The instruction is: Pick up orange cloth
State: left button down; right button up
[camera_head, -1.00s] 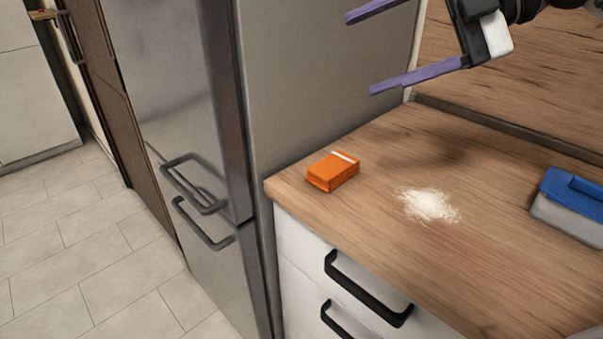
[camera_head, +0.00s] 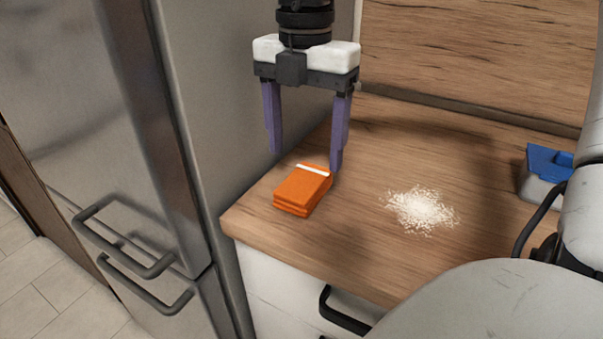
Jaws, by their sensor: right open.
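The orange cloth (camera_head: 302,191) is a folded block with a white stripe near its far edge. It lies on the wooden counter close to the counter's left corner. My right gripper (camera_head: 305,160) points down with its two purple fingers spread apart and nothing between them. It is above and just behind the cloth, with the right fingertip close to the cloth's far right corner. I cannot tell whether that fingertip touches the cloth. My left gripper is not in view.
White powder (camera_head: 421,209) is spilled on the counter (camera_head: 370,250) right of the cloth. A blue and grey container (camera_head: 546,172) stands at the back right. The steel fridge (camera_head: 120,120) rises beside the counter's left edge. A black drawer handle (camera_head: 343,312) sticks out below the front edge.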

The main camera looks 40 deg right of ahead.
aim_at(305, 179)
notch_tip(305, 179, down, 6)
jog(key=shift+r, duration=0.1)
jog(key=c, duration=1.1)
jog(key=shift+c, duration=0.2)
jog(key=shift+r, duration=0.15)
notch_tip(305, 179, up, 18)
jog(key=p, duration=0.2)
